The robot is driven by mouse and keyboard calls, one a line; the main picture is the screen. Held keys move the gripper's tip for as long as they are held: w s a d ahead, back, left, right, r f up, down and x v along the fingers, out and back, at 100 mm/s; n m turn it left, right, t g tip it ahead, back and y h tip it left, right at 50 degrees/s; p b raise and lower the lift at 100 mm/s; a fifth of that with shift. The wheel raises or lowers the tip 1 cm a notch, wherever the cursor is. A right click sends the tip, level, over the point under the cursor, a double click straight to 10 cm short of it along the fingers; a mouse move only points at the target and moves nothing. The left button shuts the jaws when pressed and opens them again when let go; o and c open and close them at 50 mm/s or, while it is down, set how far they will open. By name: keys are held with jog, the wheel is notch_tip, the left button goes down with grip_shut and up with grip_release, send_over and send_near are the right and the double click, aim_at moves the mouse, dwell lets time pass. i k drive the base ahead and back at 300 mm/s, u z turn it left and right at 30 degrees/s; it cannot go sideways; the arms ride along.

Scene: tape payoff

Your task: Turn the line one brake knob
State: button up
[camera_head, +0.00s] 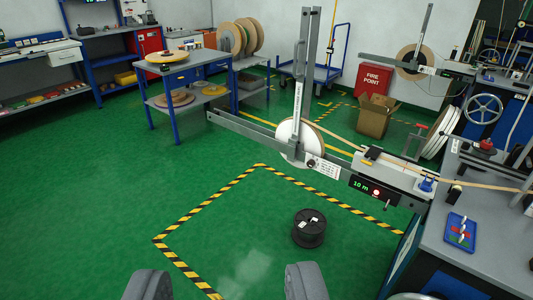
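My gripper (228,284) shows as two grey fingers at the bottom edge, wide apart with nothing between them, above the green floor. The near tape payoff has a grey beam (255,135), an upright post (302,75) and a white reel (291,140). Tape runs from it right to the bench. A display box (368,188) reading "10 m" sits at the beam's right end. A blue knob-like part (427,185) stands beside it. A red-topped part (421,128) stands behind. I cannot tell which part is the line one brake knob. My gripper is well apart from all these.
A black spool (308,228) stands on the floor inside yellow-black tape (205,203). A grey bench (475,240) with a blue tray (460,231) is at right. A cardboard box (374,121) and blue-legged table (190,75) stand farther back. Floor at left is clear.

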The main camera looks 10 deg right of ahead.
aim_at(310, 163)
jog(key=u, duration=0.25)
jog(key=i, duration=1.85)
jog(key=z, duration=0.55)
